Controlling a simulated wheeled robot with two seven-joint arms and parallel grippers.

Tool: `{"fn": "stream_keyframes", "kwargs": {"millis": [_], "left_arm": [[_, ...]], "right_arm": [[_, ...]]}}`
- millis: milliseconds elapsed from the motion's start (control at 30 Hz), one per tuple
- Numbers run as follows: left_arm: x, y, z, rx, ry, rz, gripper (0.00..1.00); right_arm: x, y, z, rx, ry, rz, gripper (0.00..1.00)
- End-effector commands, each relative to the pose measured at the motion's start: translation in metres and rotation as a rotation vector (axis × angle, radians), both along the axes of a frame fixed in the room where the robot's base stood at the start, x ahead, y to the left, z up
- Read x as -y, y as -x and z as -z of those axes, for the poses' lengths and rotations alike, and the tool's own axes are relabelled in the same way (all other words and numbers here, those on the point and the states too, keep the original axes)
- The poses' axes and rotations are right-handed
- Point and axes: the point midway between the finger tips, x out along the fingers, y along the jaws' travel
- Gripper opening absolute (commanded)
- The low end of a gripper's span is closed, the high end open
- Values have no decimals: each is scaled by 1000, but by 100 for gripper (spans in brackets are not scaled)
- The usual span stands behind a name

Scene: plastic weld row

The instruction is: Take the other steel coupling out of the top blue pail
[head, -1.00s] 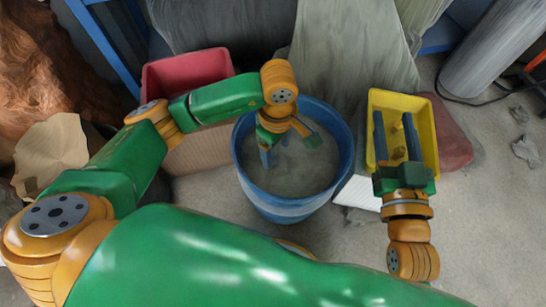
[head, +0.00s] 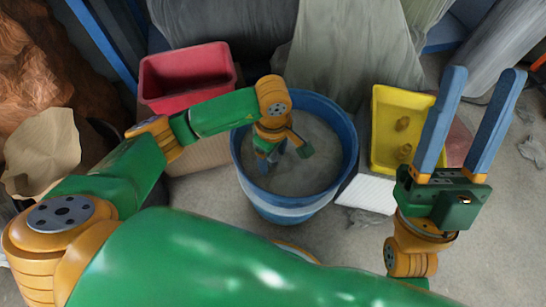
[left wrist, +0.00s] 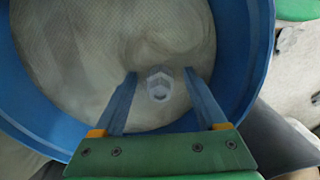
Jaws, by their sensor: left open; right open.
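The blue pail (head: 350,150) stands in the middle of the head view, with a pale grey bottom. A steel coupling (left wrist: 159,86), a small light hexagonal piece with a pale round centre, lies in the pail in the left wrist view. My left gripper (head: 268,160) reaches down inside the pail. In the left wrist view its open fingers (left wrist: 160,73) are on either side of the coupling; I cannot tell whether they touch it. The coupling cannot be made out in the head view. My right gripper (head: 485,72) is open and empty, raised at the right.
A yellow bin (head: 380,130) with two brownish pieces (head: 403,124) stands right of the pail, partly behind my right gripper. A red bin (head: 185,65) stands on a cardboard box at the left. A white ribbed pad (head: 366,194) lies beside the pail. Grey floor is open at front right.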

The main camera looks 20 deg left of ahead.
Motion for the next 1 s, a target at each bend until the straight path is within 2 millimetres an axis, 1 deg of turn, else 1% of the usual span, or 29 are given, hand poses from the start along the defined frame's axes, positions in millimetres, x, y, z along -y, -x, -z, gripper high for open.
{"fn": "stream_keyframes", "kwargs": {"millis": [133, 167, 200, 267, 300, 367, 400, 433, 800, 867, 967, 1000], "left_arm": [[0, 0, 0, 0, 0, 0, 74], [0, 0, 0, 0, 0, 0, 66], [0, 0, 0, 0, 0, 0, 55], [0, 0, 0, 0, 0, 0, 39], [0, 0, 0, 0, 0, 0, 28], [0, 0, 0, 0, 0, 0, 12], [0, 0, 0, 0, 0, 0, 1], [0, 0, 0, 0, 0, 0, 0], [0, 0, -2, 0, 0, 0, 0], [0, 0, -4, 1, 0, 0, 0], [0, 0, -9, 1, -1, -1, 0], [0, 0, -13, 1, -1, -1, 0]], "right_arm": [[0, 0, 0, -1, 0, 0, 50], [0, 0, 0, -1, 0, 0, 50], [0, 0, 0, -2, 1, 0, 50], [0, 0, 0, -2, 1, 0, 50], [0, 0, 0, -2, 1, 0, 50], [0, -1, 0, -3, 1, 0, 50], [0, 0, 0, -3, 1, 0, 50], [0, 0, 0, -3, 1, 0, 50], [0, -2, 0, -10, 4, 1, 50], [-1, -8, 3, -48, 11, 4, 50], [-3, -24, 13, -143, 35, 14, 50], [-4, -32, 19, -198, 48, 19, 50]]}}
